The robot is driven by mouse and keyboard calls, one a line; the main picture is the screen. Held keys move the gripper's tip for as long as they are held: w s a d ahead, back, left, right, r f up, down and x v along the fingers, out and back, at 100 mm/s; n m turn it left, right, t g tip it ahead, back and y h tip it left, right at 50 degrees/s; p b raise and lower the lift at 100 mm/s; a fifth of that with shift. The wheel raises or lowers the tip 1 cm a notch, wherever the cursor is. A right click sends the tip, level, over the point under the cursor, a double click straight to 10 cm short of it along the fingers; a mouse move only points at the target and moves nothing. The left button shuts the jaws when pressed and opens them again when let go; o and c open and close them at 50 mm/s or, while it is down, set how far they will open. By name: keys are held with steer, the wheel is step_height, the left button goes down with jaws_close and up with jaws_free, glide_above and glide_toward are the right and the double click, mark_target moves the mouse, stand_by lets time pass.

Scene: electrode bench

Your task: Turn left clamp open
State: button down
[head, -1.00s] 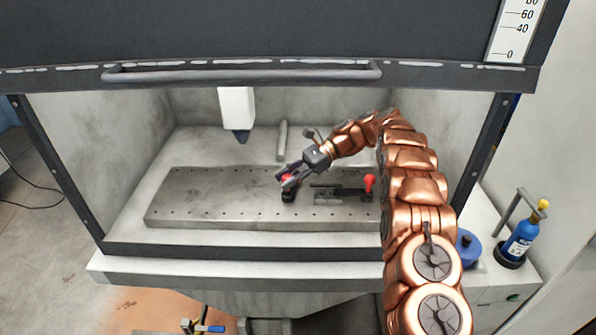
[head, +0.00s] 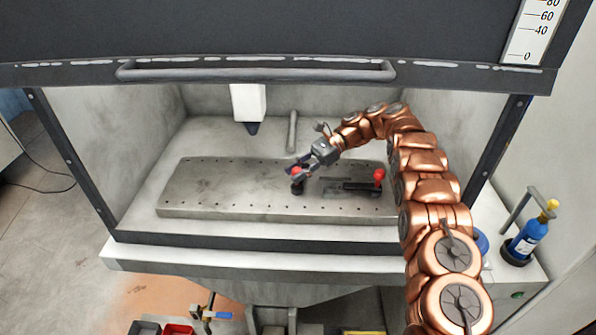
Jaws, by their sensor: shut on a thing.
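The left clamp (head: 297,187) is a small dark clamp with a red knob, on the metal plate (head: 230,192) inside the cabinet. My gripper (head: 299,169) is shut on its red knob, reaching in from the right; the fingers hide part of the knob and handle. A second clamp (head: 365,186) with a red ball knob (head: 379,174) and a dark lever lies to the right on the same plate. How far the left clamp's handle is turned is too small to tell.
A white tool head (head: 248,104) with a dark tip hangs behind the plate. A grey cylinder (head: 293,130) stands at the back. The raised sash handle (head: 255,71) spans above. A blue bottle (head: 527,238) stands outside at right. The plate's left half is clear.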

steer(key=c, duration=0.8)
jaws_free()
